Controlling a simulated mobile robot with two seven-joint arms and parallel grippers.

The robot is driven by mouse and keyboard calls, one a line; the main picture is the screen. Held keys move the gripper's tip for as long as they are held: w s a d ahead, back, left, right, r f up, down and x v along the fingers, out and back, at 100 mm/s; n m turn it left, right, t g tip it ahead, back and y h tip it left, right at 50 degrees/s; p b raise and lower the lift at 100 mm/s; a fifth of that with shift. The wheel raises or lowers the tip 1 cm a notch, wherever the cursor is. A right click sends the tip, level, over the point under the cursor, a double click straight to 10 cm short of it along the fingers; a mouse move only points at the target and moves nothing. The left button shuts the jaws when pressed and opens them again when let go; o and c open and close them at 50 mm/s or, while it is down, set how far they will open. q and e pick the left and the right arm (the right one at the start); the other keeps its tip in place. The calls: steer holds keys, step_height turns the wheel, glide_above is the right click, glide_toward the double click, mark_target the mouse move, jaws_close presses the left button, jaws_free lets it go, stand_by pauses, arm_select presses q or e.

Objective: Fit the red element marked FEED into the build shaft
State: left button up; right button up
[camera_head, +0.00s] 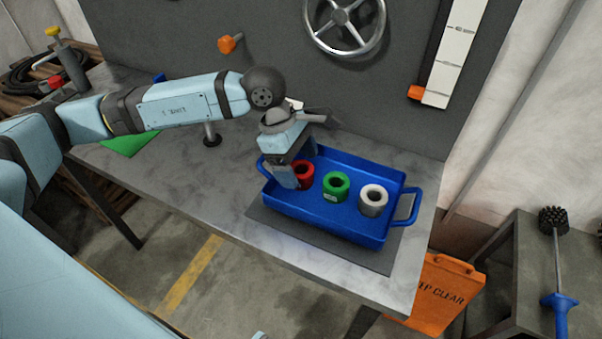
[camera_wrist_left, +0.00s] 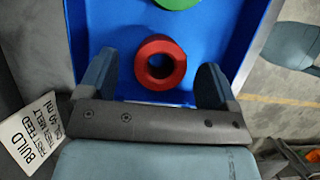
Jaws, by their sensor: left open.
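The red element (camera_head: 304,174) is a short thick ring, standing at the left end of the blue tray (camera_head: 345,226). No FEED mark can be read on it. My left gripper (camera_head: 292,172) is over that end of the tray, its fingers partly covering the red ring. In the left wrist view the red ring (camera_wrist_left: 160,62) shows between the two spread fingers, with blue tray floor visible on both sides of it. A small dark upright post (camera_head: 211,135) stands on the table behind my left arm; I cannot tell whether it is the build shaft.
A green ring (camera_head: 336,187) and a white ring (camera_head: 373,200) stand in the tray beside the red one. A green mat (camera_head: 130,144) lies at left; the grey table (camera_head: 195,170) between is mostly clear.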

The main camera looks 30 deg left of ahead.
arm_select(q)
steer(key=shift+x, duration=1)
steer(key=shift+r, duration=0.1)
steer(key=c, duration=1.3)
steer(key=shift+c, duration=0.2)
